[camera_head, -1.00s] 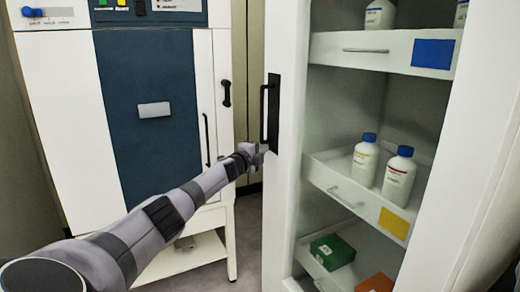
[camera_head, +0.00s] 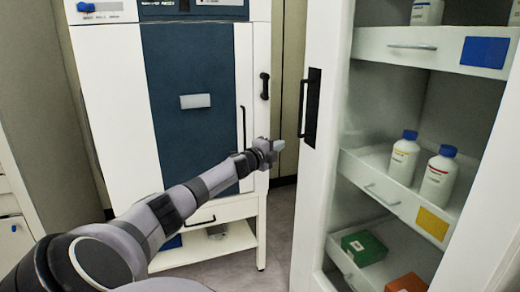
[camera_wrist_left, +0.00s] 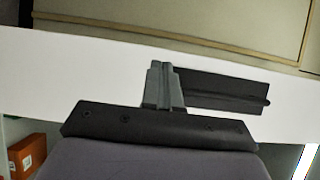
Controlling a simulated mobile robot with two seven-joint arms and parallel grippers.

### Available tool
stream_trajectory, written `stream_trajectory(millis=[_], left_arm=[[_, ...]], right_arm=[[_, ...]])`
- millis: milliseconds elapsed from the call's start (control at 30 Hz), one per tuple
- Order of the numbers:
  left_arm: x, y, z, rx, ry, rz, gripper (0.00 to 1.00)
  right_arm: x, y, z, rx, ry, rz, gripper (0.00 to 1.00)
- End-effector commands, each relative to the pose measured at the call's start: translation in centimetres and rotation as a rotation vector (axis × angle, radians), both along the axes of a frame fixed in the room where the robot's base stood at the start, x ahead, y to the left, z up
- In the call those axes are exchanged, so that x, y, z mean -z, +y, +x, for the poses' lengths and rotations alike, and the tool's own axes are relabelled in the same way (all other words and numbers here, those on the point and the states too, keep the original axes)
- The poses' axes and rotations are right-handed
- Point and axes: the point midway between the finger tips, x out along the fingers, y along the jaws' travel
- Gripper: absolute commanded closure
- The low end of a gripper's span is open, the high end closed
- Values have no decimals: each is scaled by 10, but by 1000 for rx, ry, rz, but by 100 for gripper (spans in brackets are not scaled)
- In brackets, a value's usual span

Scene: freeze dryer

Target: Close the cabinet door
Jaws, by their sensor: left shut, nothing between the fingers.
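The cabinet door (camera_head: 318,190) is a tall white panel standing open at the left of the open cabinet (camera_head: 425,113). It carries a black vertical handle (camera_head: 311,108). My left gripper (camera_head: 274,147) is shut and empty. In the head view it shows left of the door and a little below the handle, with a small gap in the picture. In the left wrist view my shut fingers (camera_wrist_left: 163,85) overlap the white door (camera_wrist_left: 70,75), beside the black handle (camera_wrist_left: 222,90). I cannot tell whether they touch the door. My right gripper is not in view.
The cabinet's drawers hold white bottles with blue caps (camera_head: 438,175), a green box (camera_head: 363,247) and an orange box (camera_head: 406,284). A white and blue freeze dryer (camera_head: 190,130) stands behind my left arm. Some floor (camera_head: 280,215) is clear between it and the door.

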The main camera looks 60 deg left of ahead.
Motion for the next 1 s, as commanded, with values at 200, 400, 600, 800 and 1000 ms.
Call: stream_trajectory(millis=[200,400,600,800,1000], left_arm=[[2,6,-22,-1,3,1,100],[2,10,-39,0,3,1,100],[1,13,-51,-1,3,1,100],[0,14,-56,0,1,2,100],[-1,14,-57,0,0,1,100]], right_arm=[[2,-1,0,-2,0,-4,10],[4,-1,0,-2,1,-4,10],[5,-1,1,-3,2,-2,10],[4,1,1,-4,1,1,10],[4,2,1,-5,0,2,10]])
